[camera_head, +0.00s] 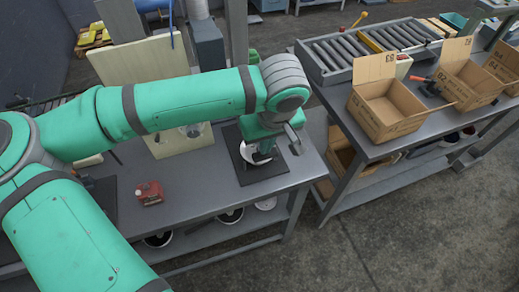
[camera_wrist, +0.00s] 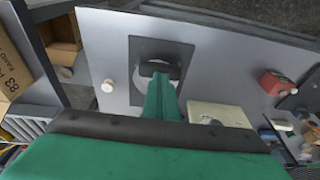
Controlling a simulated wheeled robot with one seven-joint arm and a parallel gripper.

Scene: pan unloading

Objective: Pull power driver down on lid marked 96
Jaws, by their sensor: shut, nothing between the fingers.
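My gripper (camera_wrist: 160,72) is at the end of the green wrist and points down over a black mat (camera_wrist: 137,96) on the grey workbench. Its fingers are shut and empty. In the head view the gripper (camera_head: 263,156) shows low over the same mat (camera_head: 240,172). A white round object (camera_head: 248,153) is on the mat right under the gripper, mostly hidden by it; its rim also shows in the wrist view (camera_wrist: 143,83). I cannot read a 96 on it. I cannot make out a power driver with certainty in either view.
A red box (camera_head: 150,193) stands on the bench left of the mat. A pale board (camera_head: 150,62) stands behind my arm. Open cardboard boxes (camera_head: 388,110) and a roller conveyor (camera_head: 365,48) are on the right-hand table. The bench between red box and mat is clear.

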